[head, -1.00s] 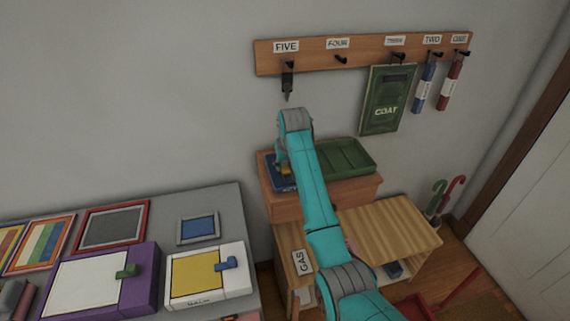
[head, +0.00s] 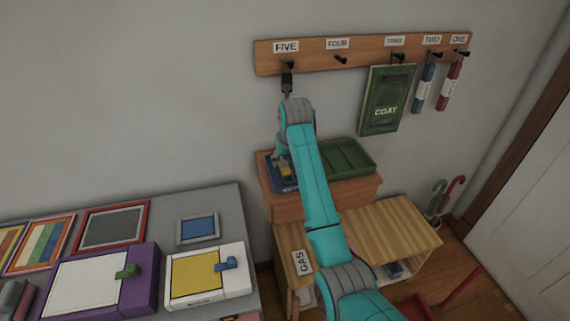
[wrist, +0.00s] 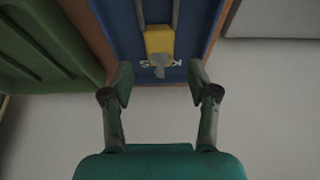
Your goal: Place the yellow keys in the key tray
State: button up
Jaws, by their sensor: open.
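The yellow keys (wrist: 159,41), a yellow block with a grey tip, show within the outline of the blue key tray (wrist: 190,45) in the wrist view. White letters on the tray are partly covered by the grey tip. In the head view the yellow keys (head: 286,171) show over the blue tray (head: 285,186), partly behind my arm. My gripper (wrist: 160,76) is open, its fingers apart on either side of the tray's near part, with the keys beyond the fingertips and nothing between them. The head view largely hides the fingers.
A green tray (head: 346,158) stands right beside the key tray on the wooden cabinet (head: 290,208). A hook board (head: 365,52) hangs on the wall above, with a dark item (head: 287,83) on hook FIVE close above my arm. A grey table (head: 229,210) is at left.

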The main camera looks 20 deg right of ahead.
jog(key=v, duration=0.8)
jog(key=shift+r, duration=0.3)
jog(key=shift+s, duration=0.15)
